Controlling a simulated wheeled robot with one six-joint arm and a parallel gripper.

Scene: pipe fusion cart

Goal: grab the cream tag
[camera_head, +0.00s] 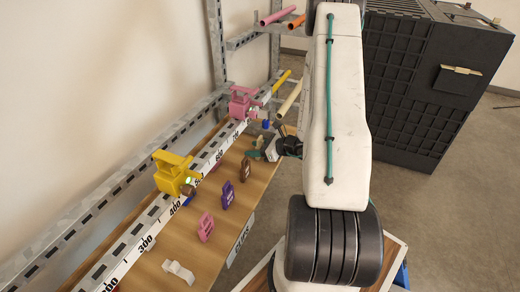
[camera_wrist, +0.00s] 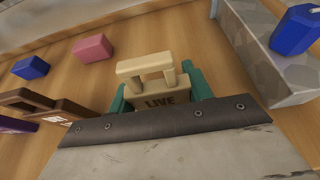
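The cream tag (camera_wrist: 161,92), marked LIVE and with a squared loop handle, shows at the middle of the wrist view. It also shows small in the head view (camera_head: 258,142), over the wooden shelf. My gripper (camera_wrist: 160,92) has its teal fingers on either side of the tag, very close to its sides. I cannot tell whether both fingers touch it. The lower part of the tag is hidden behind the dark edge of my gripper. In the head view my gripper (camera_head: 269,149) is partly hidden by my arm.
Brown (camera_head: 245,169), purple (camera_head: 227,195) and pink (camera_head: 206,227) tags stand along the wooden shelf (camera_head: 214,262). A white tag (camera_head: 178,271) lies nearer. A numbered rail carries yellow (camera_head: 172,172) and pink (camera_head: 240,103) clamps. A blue object (camera_wrist: 294,30) sits on a grey ledge.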

